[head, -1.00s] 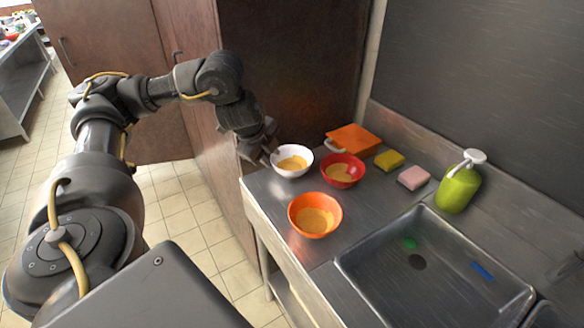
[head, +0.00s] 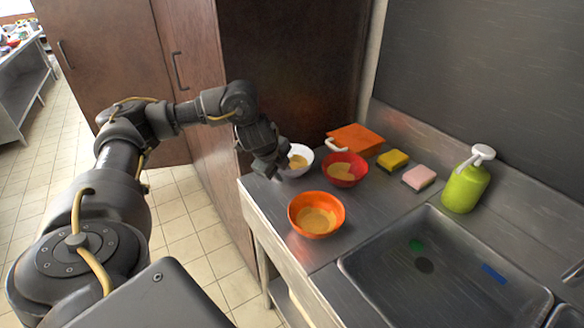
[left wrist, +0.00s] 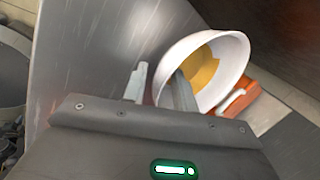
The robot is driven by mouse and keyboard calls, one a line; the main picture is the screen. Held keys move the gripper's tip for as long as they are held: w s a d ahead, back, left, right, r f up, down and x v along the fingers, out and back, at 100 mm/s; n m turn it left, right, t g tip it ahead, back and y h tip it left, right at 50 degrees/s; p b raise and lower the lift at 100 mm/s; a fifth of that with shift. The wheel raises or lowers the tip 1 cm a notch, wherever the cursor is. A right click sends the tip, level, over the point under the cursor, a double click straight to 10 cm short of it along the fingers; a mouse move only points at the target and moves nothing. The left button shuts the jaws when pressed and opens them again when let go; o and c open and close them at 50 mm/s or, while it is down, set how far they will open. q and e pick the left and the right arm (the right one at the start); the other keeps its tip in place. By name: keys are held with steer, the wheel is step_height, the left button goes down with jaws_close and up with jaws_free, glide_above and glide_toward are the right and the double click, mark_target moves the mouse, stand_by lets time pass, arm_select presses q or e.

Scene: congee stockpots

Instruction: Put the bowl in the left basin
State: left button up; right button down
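A white bowl (head: 300,161) with a yellow-brown patch inside stands at the counter's far left. It also shows in the left wrist view (left wrist: 228,66). My left gripper (head: 272,168) is at its near left side, pointing down. In the wrist view the two fingers (left wrist: 160,88) are apart, one outside the bowl and one over its inside, with the rim between them; contact is unclear. A red bowl (head: 353,180) and an orange bowl (head: 334,198), both with similar patches, stand nearby. The left basin (head: 365,262) is at lower right. My right gripper is not in view.
A yellow sponge (head: 393,158), a pink sponge (head: 420,176) and a green soap bottle (head: 464,188) stand along the back. Green and blue marks show in the basin. The counter between orange bowl and basin is clear.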

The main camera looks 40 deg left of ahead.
arm_select(q)
jaws_close()
steer(key=shift+r, duration=0.15)
stand_by(0.4)
steer(key=shift+r, duration=0.35)
step_height(320, 180, up, 3)
steer(key=shift+d+p, duration=0.1)
steer(key=shift+p, duration=0.2)
steer(key=s+d+r+p, duration=0.9)
steer(key=s+p, duration=0.1)
steer(key=p, duration=0.4)
steer(key=shift+s+p, duration=0.3)
steer(key=shift+p, duration=0.05)
